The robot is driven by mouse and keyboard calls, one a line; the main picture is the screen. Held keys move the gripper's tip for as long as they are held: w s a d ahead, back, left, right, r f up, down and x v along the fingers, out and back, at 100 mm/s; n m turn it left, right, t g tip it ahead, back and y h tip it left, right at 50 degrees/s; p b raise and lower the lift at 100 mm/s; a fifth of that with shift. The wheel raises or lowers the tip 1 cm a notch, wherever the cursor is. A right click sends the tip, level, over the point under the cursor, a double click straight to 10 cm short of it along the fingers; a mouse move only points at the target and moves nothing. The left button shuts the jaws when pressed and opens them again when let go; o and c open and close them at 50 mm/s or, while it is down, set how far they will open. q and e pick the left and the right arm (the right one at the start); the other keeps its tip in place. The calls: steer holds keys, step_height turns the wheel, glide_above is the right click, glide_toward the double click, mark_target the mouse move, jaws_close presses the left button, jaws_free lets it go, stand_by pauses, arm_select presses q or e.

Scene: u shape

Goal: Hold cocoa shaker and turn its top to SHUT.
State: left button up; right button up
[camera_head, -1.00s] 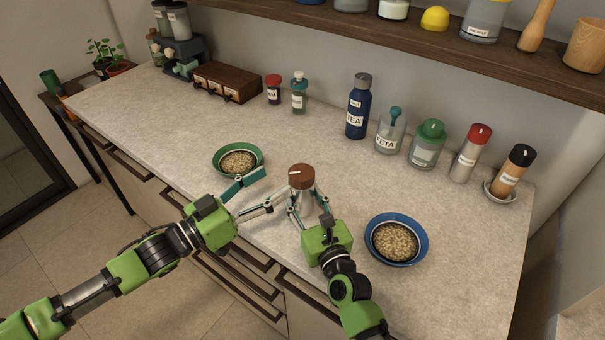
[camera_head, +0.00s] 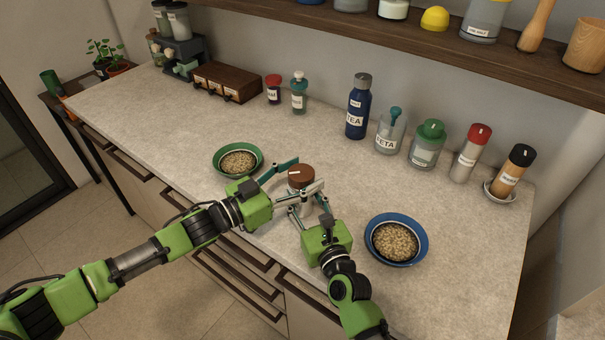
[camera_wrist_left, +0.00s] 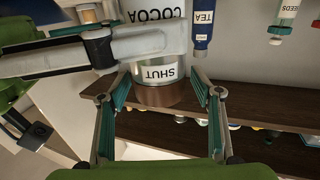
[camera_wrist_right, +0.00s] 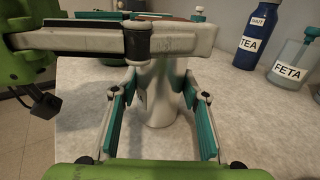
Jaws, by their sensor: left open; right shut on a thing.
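The cocoa shaker (camera_head: 300,198) stands upright on the counter, with a brown top (camera_head: 301,177) bearing a white mark. In the left wrist view it appears upside down, with a COCOA label and the word SHUT (camera_wrist_left: 158,73) just beside the brown top (camera_wrist_left: 160,97). My right gripper (camera_head: 308,211) is shut on the shaker's body, low down; the pale body (camera_wrist_right: 160,105) shows between its fingers in the right wrist view. My left gripper (camera_head: 307,174) is open, its fingers on either side of the top. Its near finger hides part of the body.
A green bowl (camera_head: 258,163) of grain is to the left and a blue bowl (camera_head: 369,236) of grain to the right. Along the wall stand a TEA bottle (camera_head: 358,108), a FETA jar (camera_head: 390,133) and several other containers. The counter behind the shaker is clear.

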arm_select(q)
steer(key=shift+w+d, duration=0.15)
steer(key=shift+d, duration=0.05)
steer(key=c, duration=1.1)
steer(key=shift+d, duration=0.1)
